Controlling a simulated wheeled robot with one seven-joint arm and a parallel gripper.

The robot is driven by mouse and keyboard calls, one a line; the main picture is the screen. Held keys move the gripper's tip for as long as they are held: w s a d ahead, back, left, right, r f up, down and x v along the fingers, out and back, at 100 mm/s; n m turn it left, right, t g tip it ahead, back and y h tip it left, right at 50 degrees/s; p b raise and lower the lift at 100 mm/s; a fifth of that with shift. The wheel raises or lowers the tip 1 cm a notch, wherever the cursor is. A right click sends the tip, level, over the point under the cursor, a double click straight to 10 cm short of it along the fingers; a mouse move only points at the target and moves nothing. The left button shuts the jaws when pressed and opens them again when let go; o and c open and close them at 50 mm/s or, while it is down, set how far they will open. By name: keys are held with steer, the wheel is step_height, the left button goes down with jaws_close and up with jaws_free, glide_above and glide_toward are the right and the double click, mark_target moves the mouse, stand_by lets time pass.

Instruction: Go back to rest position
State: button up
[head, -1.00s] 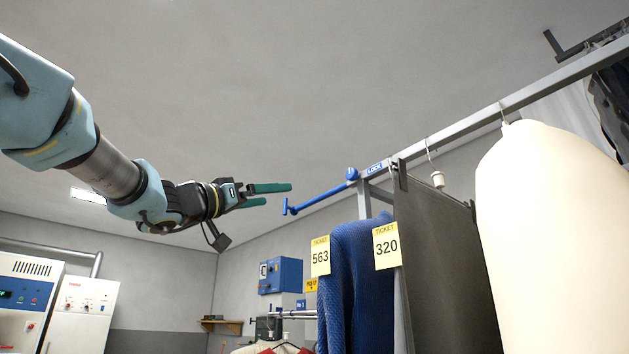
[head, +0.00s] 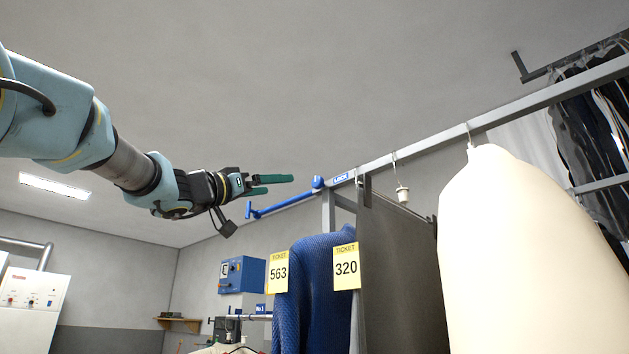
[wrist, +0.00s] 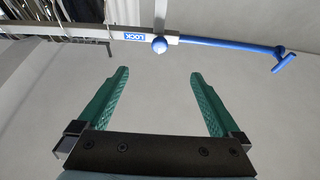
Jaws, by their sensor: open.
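My gripper (head: 293,184) is raised at the end of my arm, just left of the blue lock lever's pivot in the head view. Its two green fingers are apart with nothing between them, as the wrist view (wrist: 158,82) also shows. The blue lock lever (head: 285,203) extends left from the end of the grey rail (head: 412,141), with a ball at its pivot and a T-shaped handle. In the wrist view the lever (wrist: 225,44) lies beyond the fingertips, apart from them. A blue LOCK label (wrist: 135,36) sits beside the pivot.
A blue garment (head: 312,285) with tickets 563 and 320, a dark grey garment (head: 400,270) and a cream garment (head: 530,260) hang under the rail at right. A blue wall box (head: 243,275) and white machine (head: 35,305) stand behind.

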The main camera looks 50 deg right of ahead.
stand_by(0.6)
steer(key=b+v, duration=0.3)
steer(key=v, duration=0.7)
